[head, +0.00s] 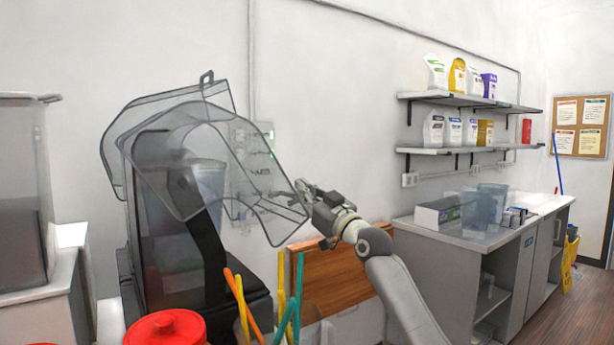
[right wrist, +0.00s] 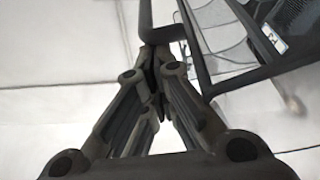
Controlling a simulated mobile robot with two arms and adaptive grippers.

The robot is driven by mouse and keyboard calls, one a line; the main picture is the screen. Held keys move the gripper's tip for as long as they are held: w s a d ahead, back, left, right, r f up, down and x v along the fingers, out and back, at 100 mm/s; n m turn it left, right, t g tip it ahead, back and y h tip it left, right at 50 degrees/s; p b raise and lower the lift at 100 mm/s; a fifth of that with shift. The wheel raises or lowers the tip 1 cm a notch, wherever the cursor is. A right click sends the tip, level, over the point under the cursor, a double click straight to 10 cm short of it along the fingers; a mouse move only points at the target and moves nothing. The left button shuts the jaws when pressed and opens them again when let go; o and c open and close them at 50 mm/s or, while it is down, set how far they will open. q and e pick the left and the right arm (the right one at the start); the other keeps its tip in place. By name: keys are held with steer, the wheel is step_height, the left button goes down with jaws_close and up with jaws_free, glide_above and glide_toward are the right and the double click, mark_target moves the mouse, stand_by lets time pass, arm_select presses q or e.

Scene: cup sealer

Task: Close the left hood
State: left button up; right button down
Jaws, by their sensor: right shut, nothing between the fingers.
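Two clear, smoky hoods stand over a dark machine (head: 165,270) at the left of the head view. One hood (head: 118,150) is raised high at the back, with a small dark handle at its top. The other hood (head: 185,180) is nearer, tilted forward, and its lower edge reaches right. I cannot tell for sure which is the left hood. My right gripper (head: 303,190) is shut and empty at the right end of the nearer hood. In the right wrist view, its fingertips (right wrist: 152,58) are close to a dark frame bar (right wrist: 148,22); contact is unclear. My left gripper is out of view.
A red lid (head: 165,328) and several coloured sticks (head: 240,300) stand in front of the machine. A grey container (head: 20,190) is at far left. A counter (head: 470,238) and wall shelves (head: 465,100) with bags are at right.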

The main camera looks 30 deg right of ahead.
mark_target(292, 229)
steer(key=a+f+m, duration=0.1)
steer(key=f, duration=0.1)
steer(key=f+m+h+b, duration=0.1)
steer(key=f, duration=0.1)
steer(key=a+f, duration=0.1)
steer(key=f, duration=0.2)
steer(key=shift+a+m+b, duration=0.3)
steer(key=shift+m, duration=0.1)
steer(key=shift+a+f, duration=0.35)
steer(key=shift+f, duration=0.3)
